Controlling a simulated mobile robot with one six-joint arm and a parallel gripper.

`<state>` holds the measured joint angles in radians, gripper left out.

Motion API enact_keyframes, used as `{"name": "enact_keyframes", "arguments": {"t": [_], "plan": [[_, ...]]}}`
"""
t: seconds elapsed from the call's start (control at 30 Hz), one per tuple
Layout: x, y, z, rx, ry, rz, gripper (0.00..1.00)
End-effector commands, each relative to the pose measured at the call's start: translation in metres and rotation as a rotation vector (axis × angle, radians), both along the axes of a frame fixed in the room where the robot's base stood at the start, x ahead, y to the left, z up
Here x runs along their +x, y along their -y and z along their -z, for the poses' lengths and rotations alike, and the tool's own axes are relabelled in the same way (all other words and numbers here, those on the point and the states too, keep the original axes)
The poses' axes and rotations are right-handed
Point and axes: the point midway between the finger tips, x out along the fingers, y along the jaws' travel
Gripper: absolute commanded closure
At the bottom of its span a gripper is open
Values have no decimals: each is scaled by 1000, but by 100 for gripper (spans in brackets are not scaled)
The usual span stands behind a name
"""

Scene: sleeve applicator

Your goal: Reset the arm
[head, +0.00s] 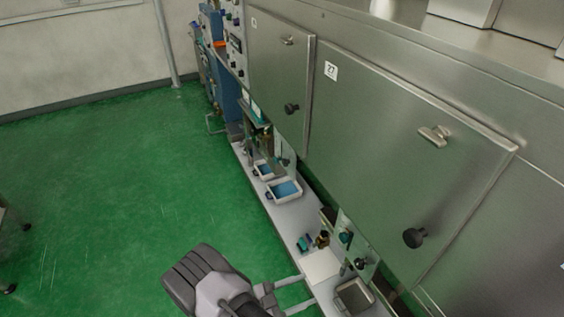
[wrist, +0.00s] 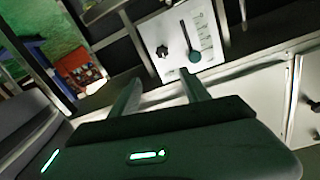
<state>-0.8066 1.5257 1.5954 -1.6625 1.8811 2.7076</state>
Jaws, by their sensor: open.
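My gripper (head: 290,294) is low in the head view, beside the long light-grey bench (head: 285,222). Its two pale fingers point right toward the bench. In the wrist view my gripper (wrist: 160,92) has its fingers apart with nothing between them. Past the fingertips in the wrist view is a white panel (wrist: 176,28) with a black star knob and a dark lever on a marked scale. I cannot tell whether the fingers touch anything; they look clear of the panel.
Trays with blue contents (head: 284,190) sit along the bench, and another tray (head: 354,297) is at its near end. Big steel doors (head: 400,150) with black knobs rise on the right. The green floor (head: 120,190) at left is mostly open.

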Motion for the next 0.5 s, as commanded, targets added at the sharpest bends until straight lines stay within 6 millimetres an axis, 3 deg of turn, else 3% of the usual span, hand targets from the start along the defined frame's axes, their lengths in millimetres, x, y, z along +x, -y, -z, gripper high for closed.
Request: {"name": "enact_keyframes", "arguments": {"t": [0.13, 0.27, 0.37, 0.5], "plan": [[8, 7, -86, 187, -319, 230, 45], [-10, 22, -168, 523, -675, 290, 45], [-33, 29, -221, 809, -864, 165, 45], [-68, 27, -285, 1110, -958, -237, 45]]}}
